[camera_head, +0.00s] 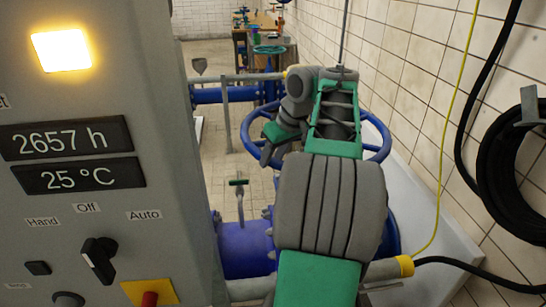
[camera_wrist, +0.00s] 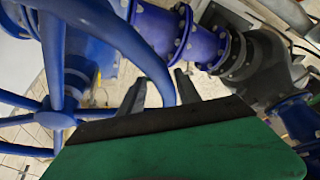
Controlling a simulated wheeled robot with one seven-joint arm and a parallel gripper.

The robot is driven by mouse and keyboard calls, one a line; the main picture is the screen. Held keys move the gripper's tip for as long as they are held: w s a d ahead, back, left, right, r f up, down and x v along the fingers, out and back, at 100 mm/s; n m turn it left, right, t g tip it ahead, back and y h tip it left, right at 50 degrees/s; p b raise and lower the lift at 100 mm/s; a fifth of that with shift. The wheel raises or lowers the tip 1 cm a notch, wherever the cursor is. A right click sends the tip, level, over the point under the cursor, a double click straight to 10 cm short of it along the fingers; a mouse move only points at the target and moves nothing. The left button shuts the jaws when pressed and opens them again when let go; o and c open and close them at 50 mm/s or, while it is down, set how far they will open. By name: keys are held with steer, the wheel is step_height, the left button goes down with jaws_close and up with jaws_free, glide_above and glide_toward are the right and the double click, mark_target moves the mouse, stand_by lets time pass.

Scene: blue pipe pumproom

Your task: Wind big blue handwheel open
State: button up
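The big blue handwheel (camera_head: 249,127) stands behind my arm in the head view, its middle hidden by the arm. In the wrist view its thick rim (camera_wrist: 126,40) curves down from the upper left, with spokes and hub (camera_wrist: 55,119) at the left. My gripper (camera_wrist: 160,80) has its two dark fingers on either side of the rim. A small gap shows between the left finger and the rim, so the fingers look open around it. In the head view my gripper (camera_head: 272,138) is at the wheel's left part, its fingertips hard to make out.
A grey control cabinet (camera_head: 110,200) with displays and knobs fills the left. A tiled wall (camera_head: 420,60) with a hanging black cable coil (camera_head: 510,165) is at the right. Blue pipes (camera_head: 243,248) lie below the wheel. A grey valve body (camera_wrist: 262,65) is beyond my fingers.

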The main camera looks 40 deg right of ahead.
jaws_close()
stand_by(1.1)
